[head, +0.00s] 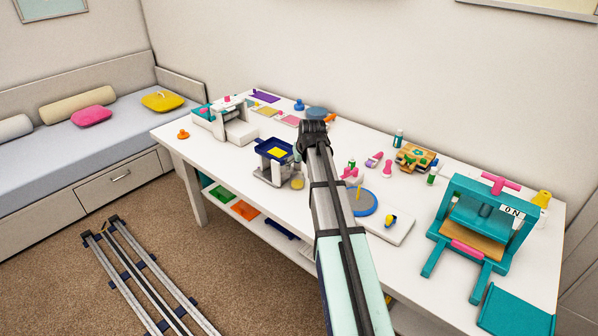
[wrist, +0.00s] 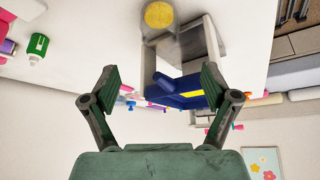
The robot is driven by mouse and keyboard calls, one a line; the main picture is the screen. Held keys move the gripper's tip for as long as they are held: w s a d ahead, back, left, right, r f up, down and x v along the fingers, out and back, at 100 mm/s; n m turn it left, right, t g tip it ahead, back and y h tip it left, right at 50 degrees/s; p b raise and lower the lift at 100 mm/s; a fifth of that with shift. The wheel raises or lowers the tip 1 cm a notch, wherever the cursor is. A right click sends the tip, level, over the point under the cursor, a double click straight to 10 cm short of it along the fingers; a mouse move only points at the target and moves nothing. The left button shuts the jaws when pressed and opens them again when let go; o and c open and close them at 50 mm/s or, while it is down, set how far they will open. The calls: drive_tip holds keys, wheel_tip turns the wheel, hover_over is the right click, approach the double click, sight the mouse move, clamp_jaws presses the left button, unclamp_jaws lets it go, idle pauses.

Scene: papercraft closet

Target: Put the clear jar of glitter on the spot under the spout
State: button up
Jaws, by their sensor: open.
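A small round jar with yellow contents (head: 297,183), which looks like the glitter jar, stands at the front right of a grey-white stand (head: 268,176). In the wrist view the jar shows as a speckled yellow disc (wrist: 158,15) by the stand's base; I cannot tell if it is on the base. The stand carries a blue tray (head: 274,150) with a yellow patch; the tray also shows in the wrist view (wrist: 180,92). I cannot make out the spout or the spot under it. My gripper (head: 312,128) is open and empty, above the table right of the tray (wrist: 160,80).
A white machine (head: 238,128) stands to the left on the white table (head: 235,172). A blue-rimmed turntable (head: 362,200) and a teal press (head: 480,225) stand to the right. Small bottles and coloured pieces lie along the back. The table's front edge beside the stand is clear.

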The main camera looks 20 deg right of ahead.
drive_tip(key=shift+v, duration=1.2)
